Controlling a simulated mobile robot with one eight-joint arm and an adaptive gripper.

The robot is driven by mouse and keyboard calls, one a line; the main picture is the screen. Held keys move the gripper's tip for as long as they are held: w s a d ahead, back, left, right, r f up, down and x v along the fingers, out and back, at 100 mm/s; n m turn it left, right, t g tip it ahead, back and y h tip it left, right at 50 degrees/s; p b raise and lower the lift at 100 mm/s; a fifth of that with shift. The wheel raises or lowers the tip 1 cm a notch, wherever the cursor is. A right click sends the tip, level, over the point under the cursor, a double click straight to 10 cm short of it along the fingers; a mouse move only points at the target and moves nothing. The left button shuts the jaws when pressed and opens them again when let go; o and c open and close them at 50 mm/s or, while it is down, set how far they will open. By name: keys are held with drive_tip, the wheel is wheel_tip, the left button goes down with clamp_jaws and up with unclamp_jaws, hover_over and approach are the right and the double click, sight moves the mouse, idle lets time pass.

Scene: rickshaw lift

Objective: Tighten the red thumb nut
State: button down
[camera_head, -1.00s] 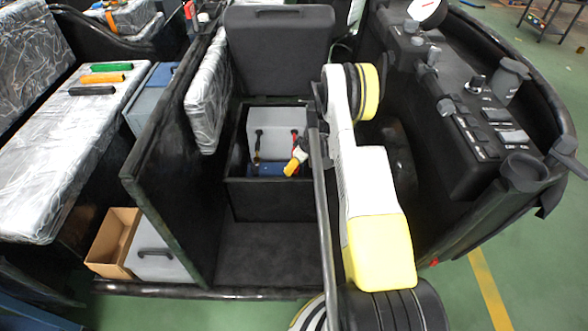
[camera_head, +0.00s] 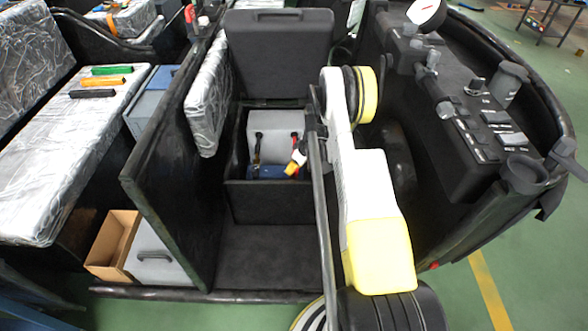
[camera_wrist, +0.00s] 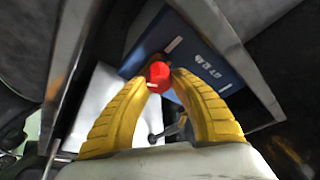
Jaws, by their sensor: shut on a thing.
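The red thumb nut (camera_wrist: 159,74) shows in the wrist view between the tips of my yellow gripper fingers (camera_wrist: 158,82). The fingers are shut on it, one on each side. Behind it lies a blue panel (camera_wrist: 206,45) with white lettering. In the head view my gripper (camera_head: 292,167) reaches into the black open box (camera_head: 270,192), beside the grey battery (camera_head: 275,133) with its red and black leads. The nut cannot be made out in the head view, where my gripper and arm cover that spot.
A raised black lid (camera_head: 278,50) stands behind the box. A dark partition (camera_head: 165,150) rises on the left and a control console (camera_head: 475,115) stands on the right. The floor (camera_head: 262,255) in front of the box is clear.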

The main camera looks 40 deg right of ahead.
drive_tip(key=m+h, duration=0.1)
drive_tip(key=m, duration=0.2)
drive_tip(key=m+h, duration=0.1)
drive_tip(key=m, duration=0.2)
drive_tip(key=shift+m+h, duration=0.3)
drive_tip(key=m+h, duration=0.1)
drive_tip(key=m, duration=0.1)
drive_tip(key=m+g, duration=0.1)
drive_tip(key=m, duration=0.2)
drive_tip(key=shift+h, duration=0.4)
drive_tip(key=m+g, duration=0.1)
drive_tip(key=m, duration=0.2)
drive_tip(key=m+g+h, duration=0.1)
drive_tip(key=m, duration=0.2)
drive_tip(key=shift+s+d, duration=0.1)
drive_tip(key=m+g, duration=0.2)
drive_tip(key=m, duration=0.3)
drive_tip(key=shift+s, duration=0.1)
drive_tip(key=shift+m, duration=0.3)
drive_tip(key=c, duration=1.1)
unclamp_jaws()
drive_tip(key=shift+o, duration=0.2)
